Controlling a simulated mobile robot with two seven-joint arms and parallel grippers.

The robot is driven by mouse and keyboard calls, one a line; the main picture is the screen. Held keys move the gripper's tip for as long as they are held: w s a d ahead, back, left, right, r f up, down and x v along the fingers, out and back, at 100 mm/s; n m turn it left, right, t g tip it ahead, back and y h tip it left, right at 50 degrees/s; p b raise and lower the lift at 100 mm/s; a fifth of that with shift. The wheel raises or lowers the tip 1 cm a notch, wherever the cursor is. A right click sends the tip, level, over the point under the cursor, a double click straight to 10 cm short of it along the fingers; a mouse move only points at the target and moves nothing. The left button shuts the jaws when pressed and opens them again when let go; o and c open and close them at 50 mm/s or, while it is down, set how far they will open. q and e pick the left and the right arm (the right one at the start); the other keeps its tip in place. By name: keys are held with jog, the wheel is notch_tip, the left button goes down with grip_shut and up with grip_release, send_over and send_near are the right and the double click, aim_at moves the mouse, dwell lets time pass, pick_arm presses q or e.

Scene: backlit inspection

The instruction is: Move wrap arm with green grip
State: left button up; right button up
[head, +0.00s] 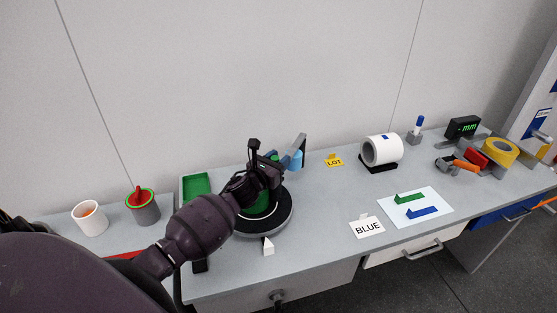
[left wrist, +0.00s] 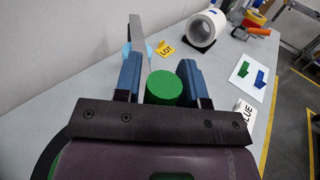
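The wrap arm shows as a grey bar (head: 296,143) above a dark round turntable (head: 283,218) in the head view. It also shows as a grey bar (left wrist: 138,38) in the left wrist view. Its green grip (left wrist: 163,88) is a green cylinder at the near end of the bar. My left gripper (head: 276,162) is over the turntable. A larger green round thing (head: 259,206) on the turntable is partly hidden by the gripper. My right gripper is not in view.
A green tray (head: 196,184), a white cup (head: 90,219) and a grey cup with a red and green top (head: 143,207) stand left. A white roll (head: 382,150), LOT tag (head: 333,161), BLUE card (head: 367,227) and white sheet (head: 431,202) lie right. A white wedge (head: 268,246) stands in front.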

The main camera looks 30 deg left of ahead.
pick_arm(q)
grip_shut()
jog(key=shift+w+d+n+y+b, duration=0.25)
jog(key=shift+d+y, duration=0.1)
jog(key=shift+d, duration=0.5)
jog(key=shift+w+d+n+y+b, duration=0.1)
jog(key=shift+w+d+n+y, duration=0.25)
jog(key=shift+d, duration=0.45)
jog(key=shift+w+d+n+y+b, duration=0.15)
jog(key=shift+d+y, duration=0.25)
jog(key=shift+d, duration=0.45)
jog(key=shift+o, duration=1.8)
grip_release()
jog(key=shift+s, duration=0.1)
jog(key=s, duration=1)
jog(key=shift+s+d, duration=0.3)
jog(key=shift+d, duration=0.1)
